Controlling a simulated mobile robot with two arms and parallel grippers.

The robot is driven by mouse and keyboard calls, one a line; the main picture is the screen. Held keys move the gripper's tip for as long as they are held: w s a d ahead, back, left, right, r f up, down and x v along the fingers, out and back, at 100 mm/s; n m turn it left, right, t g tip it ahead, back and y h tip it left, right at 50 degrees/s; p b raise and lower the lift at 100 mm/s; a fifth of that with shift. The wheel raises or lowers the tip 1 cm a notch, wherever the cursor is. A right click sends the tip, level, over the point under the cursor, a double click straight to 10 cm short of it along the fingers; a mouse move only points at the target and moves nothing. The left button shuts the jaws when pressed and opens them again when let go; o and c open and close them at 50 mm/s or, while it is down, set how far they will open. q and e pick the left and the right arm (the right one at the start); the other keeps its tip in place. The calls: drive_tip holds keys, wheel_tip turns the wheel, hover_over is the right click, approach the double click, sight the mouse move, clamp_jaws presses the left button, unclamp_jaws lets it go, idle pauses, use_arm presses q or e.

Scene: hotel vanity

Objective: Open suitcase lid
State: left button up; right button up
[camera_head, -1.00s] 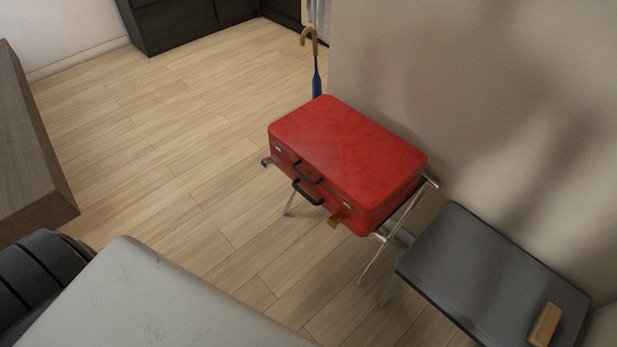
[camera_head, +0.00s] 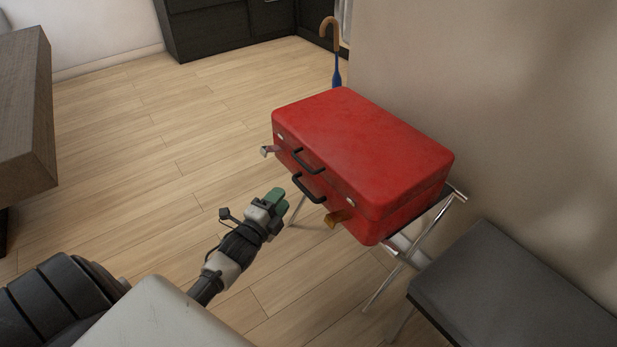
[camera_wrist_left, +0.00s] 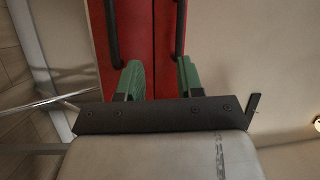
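The red suitcase (camera_head: 365,145) lies flat with its lid shut on a folding metal stand. Its front carries an upper black handle (camera_head: 308,164) and a lower black handle (camera_head: 308,191). My left gripper (camera_head: 278,198), with green fingers, is in front of the suitcase, to the left of the lower handle and apart from it. In the left wrist view, the gripper (camera_wrist_left: 160,72) is open with nothing between its fingers. The red suitcase front (camera_wrist_left: 145,40) and parts of two black bars are beyond the fingers. My right gripper is not in view.
The metal stand (camera_head: 386,270) holds the suitcase close to the wall. A dark grey bench (camera_head: 510,290) is at the lower right. A blue umbrella (camera_head: 337,70) with a curved handle stands behind the suitcase. Open wood floor (camera_head: 160,150) lies to the left.

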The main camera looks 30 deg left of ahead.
sight(302, 162)
use_arm(q)
drive_tip(key=shift+m+t, duration=0.5)
drive_tip(key=shift+w+r+b, duration=0.4)
drive_tip(key=shift+w+r, duration=0.3)
drive_tip(key=shift+w, duration=1.15)
drive_tip(key=shift+w+r+b, duration=0.4)
drive_tip(key=shift+w+r, duration=0.25)
drive_tip(key=shift+w, duration=1.25)
drive_tip(key=shift+w+r+b, duration=0.4)
drive_tip(key=shift+w+r, duration=0.3)
drive_tip(key=shift+w, duration=1.15)
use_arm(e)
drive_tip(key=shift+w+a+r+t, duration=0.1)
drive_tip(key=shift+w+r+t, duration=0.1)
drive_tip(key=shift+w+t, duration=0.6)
use_arm(q)
clamp_jaws()
